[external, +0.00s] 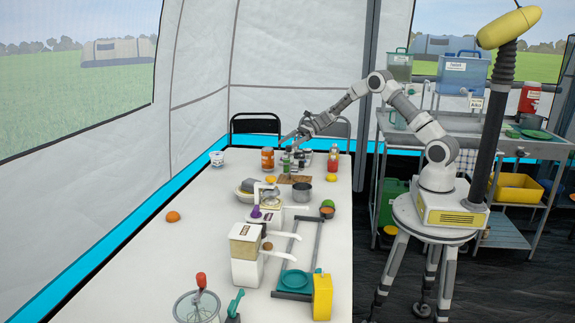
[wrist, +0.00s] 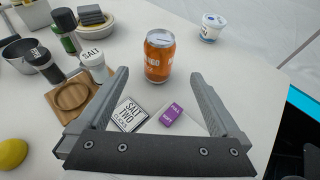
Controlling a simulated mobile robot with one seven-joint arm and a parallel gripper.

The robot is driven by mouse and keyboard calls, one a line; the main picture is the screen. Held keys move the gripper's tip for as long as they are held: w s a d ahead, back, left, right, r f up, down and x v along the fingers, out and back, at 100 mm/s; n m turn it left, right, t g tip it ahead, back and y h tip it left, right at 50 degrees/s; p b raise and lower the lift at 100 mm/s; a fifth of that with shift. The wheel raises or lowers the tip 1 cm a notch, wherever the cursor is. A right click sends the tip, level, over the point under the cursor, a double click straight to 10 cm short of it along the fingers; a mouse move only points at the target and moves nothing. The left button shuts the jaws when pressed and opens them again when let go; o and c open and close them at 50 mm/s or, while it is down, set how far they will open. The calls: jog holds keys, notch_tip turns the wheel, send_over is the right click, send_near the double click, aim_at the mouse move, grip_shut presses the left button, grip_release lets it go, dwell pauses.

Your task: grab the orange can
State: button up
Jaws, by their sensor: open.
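The orange can (wrist: 159,57) stands upright on the white table in the wrist view, just beyond my fingertips and roughly centred between them. In the external view the orange can (external: 267,159) stands near the far end of the table. My gripper (wrist: 158,82) is open and empty, its two fingers spread wide on either side of the space in front of the can. In the external view my gripper (external: 283,142) reaches over the far end of the table, to the right of the can.
A salt shaker (wrist: 91,61), dark-topped shakers (wrist: 65,30) and a wooden board (wrist: 62,100) stand left of the can. A white cup (wrist: 211,28) stands behind right. The table right of the can is clear.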

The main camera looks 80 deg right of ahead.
aim_at(267, 156)
jog(key=b+x, duration=0.2)
jog(key=x, duration=0.9)
jog(key=shift+w+a, duration=0.25)
jog(key=shift+a, duration=0.1)
jog(key=c, duration=1.3)
